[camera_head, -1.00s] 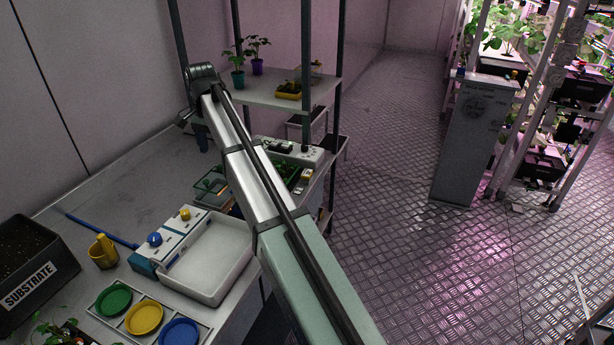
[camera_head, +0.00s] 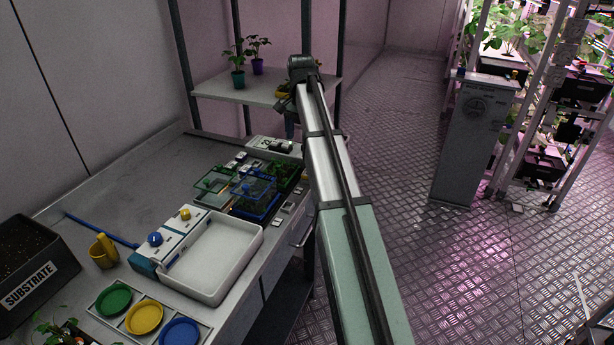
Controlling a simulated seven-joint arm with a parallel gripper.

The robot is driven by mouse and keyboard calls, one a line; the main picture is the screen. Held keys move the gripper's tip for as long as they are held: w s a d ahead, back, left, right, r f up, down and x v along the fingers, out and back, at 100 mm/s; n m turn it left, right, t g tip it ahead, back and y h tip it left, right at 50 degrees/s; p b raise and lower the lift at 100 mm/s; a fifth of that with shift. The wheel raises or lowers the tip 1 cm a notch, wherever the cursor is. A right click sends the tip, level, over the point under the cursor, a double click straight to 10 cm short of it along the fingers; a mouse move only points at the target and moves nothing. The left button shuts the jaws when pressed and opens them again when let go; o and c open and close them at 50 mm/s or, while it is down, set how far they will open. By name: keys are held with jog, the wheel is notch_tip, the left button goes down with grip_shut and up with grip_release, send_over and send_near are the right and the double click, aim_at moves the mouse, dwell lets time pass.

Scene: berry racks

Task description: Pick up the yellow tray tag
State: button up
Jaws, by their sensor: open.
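I cannot pick out the yellow tray tag for sure. Several small pale tags (camera_head: 286,208) lie on the bench beside the seedling trays, too small to read. A blue tray (camera_head: 252,208) with a clear cover and a green-planted tray (camera_head: 284,174) stand there, the latter close to my arm.
A white basin (camera_head: 212,290) and a dispenser with blue and yellow knobs stand on the bench (camera_head: 120,190). Green, yellow and blue dishes (camera_head: 144,318) sit in front. A substrate box (camera_head: 30,265) is at left. Shelf (camera_head: 225,91) posts rise behind. The back-left bench is clear.

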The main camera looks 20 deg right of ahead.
jog(key=n, duration=2)
send_over(305, 172)
notch_tip(305, 172, down, 9)
jog(key=shift+r, duration=0.1)
jog(key=shift+s+d+f, duration=0.1)
jog(key=shift+d+f, duration=0.05)
jog(key=shift+f, duration=1.15)
jog(key=shift+s+d+f, duration=0.1)
jog(key=shift+d+f, duration=0.05)
jog(key=shift+f, duration=1.15)
jog(key=shift+c, duration=0.3)
jog(key=c, duration=1)
jog(key=shift+o, duration=0.2)
